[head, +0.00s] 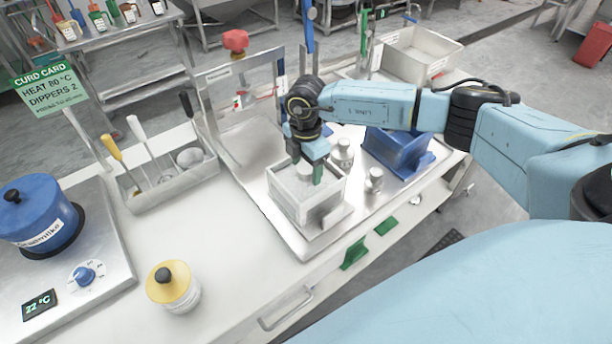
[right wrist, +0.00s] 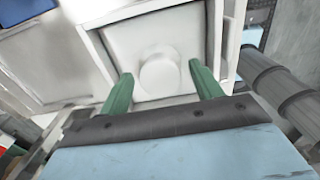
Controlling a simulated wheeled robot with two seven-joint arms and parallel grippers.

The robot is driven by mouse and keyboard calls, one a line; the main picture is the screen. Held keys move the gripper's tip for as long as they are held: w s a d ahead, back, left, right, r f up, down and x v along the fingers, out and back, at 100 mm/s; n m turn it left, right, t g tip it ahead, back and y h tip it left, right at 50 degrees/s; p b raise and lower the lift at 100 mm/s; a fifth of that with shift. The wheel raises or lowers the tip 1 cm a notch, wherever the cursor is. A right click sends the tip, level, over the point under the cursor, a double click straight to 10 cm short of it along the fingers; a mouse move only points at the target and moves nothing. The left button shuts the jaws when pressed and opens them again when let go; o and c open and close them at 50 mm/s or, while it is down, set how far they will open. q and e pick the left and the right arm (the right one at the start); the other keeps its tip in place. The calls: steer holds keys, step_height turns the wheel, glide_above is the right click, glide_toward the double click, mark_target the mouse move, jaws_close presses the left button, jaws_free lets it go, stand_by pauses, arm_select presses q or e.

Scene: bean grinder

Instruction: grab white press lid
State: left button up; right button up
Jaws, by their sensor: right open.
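The white press lid (head: 302,184) sits inside a white square box (head: 322,214) on the metal tray, with a round white knob on top. In the right wrist view, the lid (right wrist: 127,45) and its knob (right wrist: 160,76) show between two green fingers. My right gripper (head: 307,164) reaches down over the box from above. Its fingers are open, one on each side of the knob, and in the wrist view the gripper (right wrist: 163,88) holds nothing. Whether the fingers touch the lid cannot be told. My left gripper is not in view.
Metal cylinders (head: 374,180) and a blue block-shaped thing (head: 398,152) stand right of the box. A rack with ladles (head: 170,176), a blue pot (head: 36,215) and a yellow-lidded jar (head: 174,287) are to the left. The counter between them is clear.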

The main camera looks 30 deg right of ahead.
steer(key=shift+f, duration=0.6)
steer(key=c, duration=1.1)
steer(key=shift+c, duration=0.2)
steer(key=shift+r, duration=0.15)
